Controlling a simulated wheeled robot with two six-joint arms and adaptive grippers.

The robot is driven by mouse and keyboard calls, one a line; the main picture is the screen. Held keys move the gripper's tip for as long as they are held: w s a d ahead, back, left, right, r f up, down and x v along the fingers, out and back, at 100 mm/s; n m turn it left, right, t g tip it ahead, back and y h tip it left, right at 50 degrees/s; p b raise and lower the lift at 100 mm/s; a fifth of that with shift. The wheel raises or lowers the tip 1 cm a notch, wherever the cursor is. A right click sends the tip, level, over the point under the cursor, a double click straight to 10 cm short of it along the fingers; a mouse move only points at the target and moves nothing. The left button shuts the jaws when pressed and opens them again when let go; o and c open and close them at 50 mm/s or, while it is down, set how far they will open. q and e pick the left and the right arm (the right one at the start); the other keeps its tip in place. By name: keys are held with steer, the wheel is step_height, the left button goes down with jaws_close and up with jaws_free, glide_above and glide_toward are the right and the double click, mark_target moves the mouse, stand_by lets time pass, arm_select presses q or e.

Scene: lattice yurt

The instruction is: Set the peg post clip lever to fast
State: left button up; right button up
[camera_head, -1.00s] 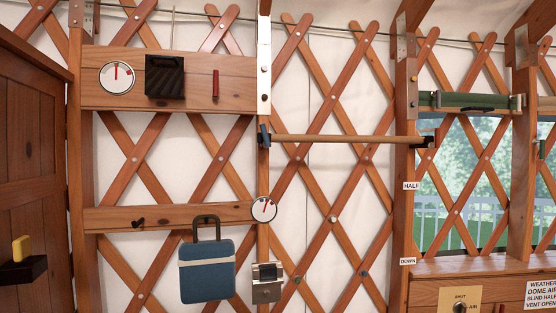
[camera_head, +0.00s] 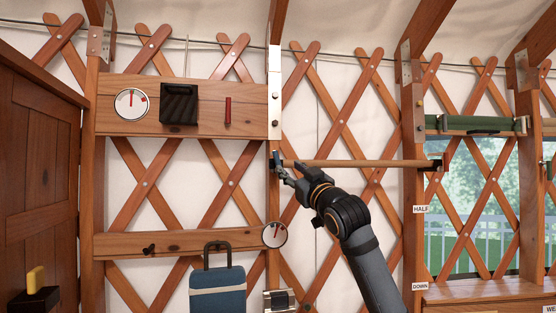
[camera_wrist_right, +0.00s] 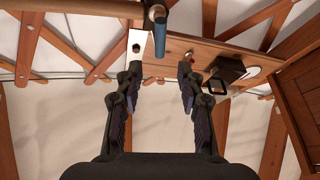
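The blue clip lever (camera_head: 275,158) is on the slim post, at the left end of a wooden rod (camera_head: 360,164). In the wrist view the blue lever (camera_wrist_right: 161,38) stands upright in the picture, just beyond and between my right fingertips. My right gripper (camera_head: 287,171) is just in front of the clip and partly covers it in the head view. In the wrist view my right gripper (camera_wrist_right: 160,80) is open, with a wide empty gap. I see no contact with the lever. No fast marking is legible. My left gripper is not in view.
A white plate (camera_head: 275,95) runs up the post above the clip. A dial (camera_head: 274,234) and a blue case (camera_head: 217,291) are below. A shelf board with a gauge (camera_head: 131,103) and black box (camera_head: 179,104) is at left. Lattice lies behind.

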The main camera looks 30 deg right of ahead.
mark_target(278, 159)
steer(key=p+x, duration=0.6)
steer(key=x, duration=0.3)
steer(key=shift+w+r, duration=0.15)
steer(key=shift+w, duration=0.4)
